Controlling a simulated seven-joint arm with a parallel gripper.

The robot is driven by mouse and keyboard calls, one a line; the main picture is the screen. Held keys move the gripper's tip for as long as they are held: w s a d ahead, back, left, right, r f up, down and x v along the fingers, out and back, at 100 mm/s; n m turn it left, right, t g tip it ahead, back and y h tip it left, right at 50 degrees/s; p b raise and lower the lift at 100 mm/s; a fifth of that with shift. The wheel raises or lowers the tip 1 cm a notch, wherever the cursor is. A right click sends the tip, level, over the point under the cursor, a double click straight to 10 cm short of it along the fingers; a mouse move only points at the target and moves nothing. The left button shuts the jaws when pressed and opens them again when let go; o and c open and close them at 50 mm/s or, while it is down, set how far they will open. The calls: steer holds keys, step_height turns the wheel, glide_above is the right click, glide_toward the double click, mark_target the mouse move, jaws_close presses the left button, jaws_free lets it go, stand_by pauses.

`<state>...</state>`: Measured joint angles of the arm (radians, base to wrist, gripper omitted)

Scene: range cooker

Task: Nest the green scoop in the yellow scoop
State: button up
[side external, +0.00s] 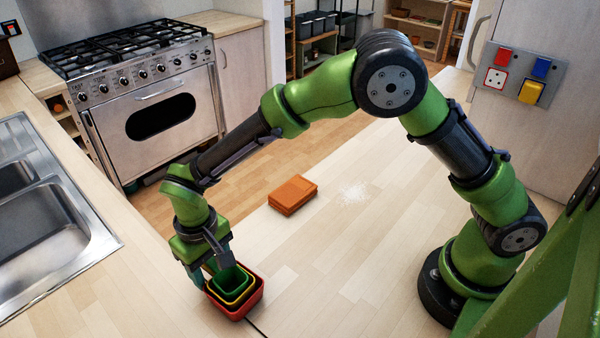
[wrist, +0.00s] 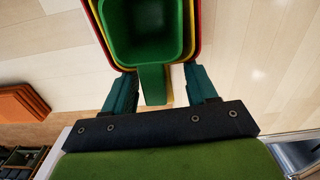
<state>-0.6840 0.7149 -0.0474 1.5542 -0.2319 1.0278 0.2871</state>
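The green scoop (side external: 231,281) sits inside the yellow scoop (side external: 239,299), and both sit inside a red scoop (side external: 241,313) on the counter. In the wrist view the green scoop (wrist: 145,30) faces me with its handle (wrist: 152,86) pointing toward my gripper. A sliver of the yellow scoop's handle shows beside the green handle. My gripper (wrist: 161,80) is open, with one teal finger on each side of the handles and gaps between. In the side view my gripper (side external: 208,272) is low at the left of the nested scoops.
An orange stack of flat blocks (side external: 292,195) lies on the counter behind the scoops. A sink (side external: 50,215) is at the left, and the range cooker (side external: 140,100) stands behind. The counter right of the scoops is clear.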

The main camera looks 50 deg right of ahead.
steer(key=shift+w+r, duration=0.1)
step_height(320, 180, up, 17)
stand_by(0.6)
steer(key=shift+w, duration=0.1)
steer(key=s+d+r+m+t, duration=0.1)
steer(key=s+d+t, duration=0.1)
steer(key=s+d, duration=0.3)
steer(key=s+d+r+m+t+y, duration=0.1)
steer(key=s+d, duration=0.4)
steer(key=d, duration=0.7)
steer(key=s+d+r+m+t+y, duration=0.1)
steer(key=s+d+r+m+t, duration=0.1)
steer(key=d, duration=0.6)
steer(key=s+r+t, duration=0.1)
steer(key=s+t, duration=0.1)
steer(key=shift+s+d+m, duration=0.3)
steer(key=shift+s+d, duration=0.1)
